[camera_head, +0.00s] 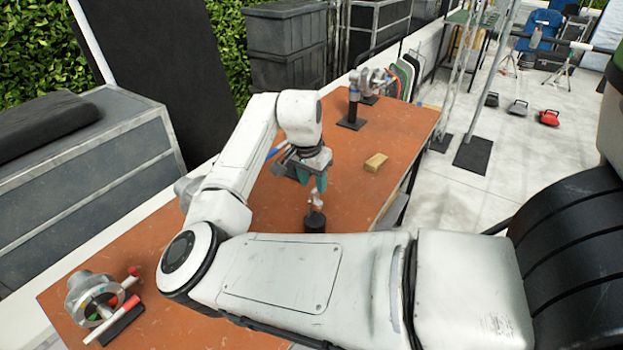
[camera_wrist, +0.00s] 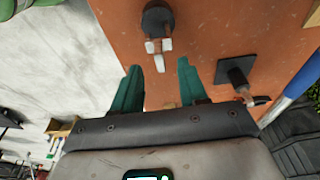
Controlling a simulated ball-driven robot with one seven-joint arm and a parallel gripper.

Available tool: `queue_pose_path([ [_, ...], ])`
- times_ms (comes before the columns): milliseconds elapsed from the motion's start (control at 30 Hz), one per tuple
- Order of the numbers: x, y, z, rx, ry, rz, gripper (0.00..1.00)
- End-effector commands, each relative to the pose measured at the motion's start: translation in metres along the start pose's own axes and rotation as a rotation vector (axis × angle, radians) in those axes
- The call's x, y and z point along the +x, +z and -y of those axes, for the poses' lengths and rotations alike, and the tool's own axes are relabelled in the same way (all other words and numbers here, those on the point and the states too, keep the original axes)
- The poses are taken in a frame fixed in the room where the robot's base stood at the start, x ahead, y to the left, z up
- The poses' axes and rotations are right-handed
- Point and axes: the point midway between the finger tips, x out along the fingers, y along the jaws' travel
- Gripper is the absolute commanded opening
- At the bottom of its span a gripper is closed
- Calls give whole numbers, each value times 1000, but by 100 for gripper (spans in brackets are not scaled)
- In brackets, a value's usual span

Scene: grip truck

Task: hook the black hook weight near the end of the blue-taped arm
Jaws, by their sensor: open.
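The black hook weight (camera_head: 315,222) stands upright on the orange-brown table, with a pale metal hook on top. In the wrist view the weight (camera_wrist: 157,18) lies just beyond my fingertips, its hook lined up with the gap between them. My gripper (camera_head: 313,181) points down above the weight; its teal fingers (camera_wrist: 158,72) are open and empty. A blue-taped bar (camera_wrist: 298,84) shows at the right of the wrist view. A short piece of blue (camera_head: 273,153) shows beside my gripper in the head view; the rest is hidden behind my arm.
A wooden block (camera_head: 376,162) lies right of my gripper. A stand (camera_head: 352,108) with a grey wheel is at the table's far end. A grey wheel device with red-ended arms (camera_head: 99,297) is at the near left. A black square base (camera_wrist: 234,70) is close to my right finger in the wrist view.

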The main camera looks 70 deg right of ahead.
Motion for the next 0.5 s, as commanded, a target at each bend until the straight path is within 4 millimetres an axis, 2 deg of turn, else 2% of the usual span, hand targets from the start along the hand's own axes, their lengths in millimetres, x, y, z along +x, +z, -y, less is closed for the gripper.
queue_pose_path([
  [33,9,1,0,0,0,0,43],
  [500,48,0,0,1,1,-1,43],
])
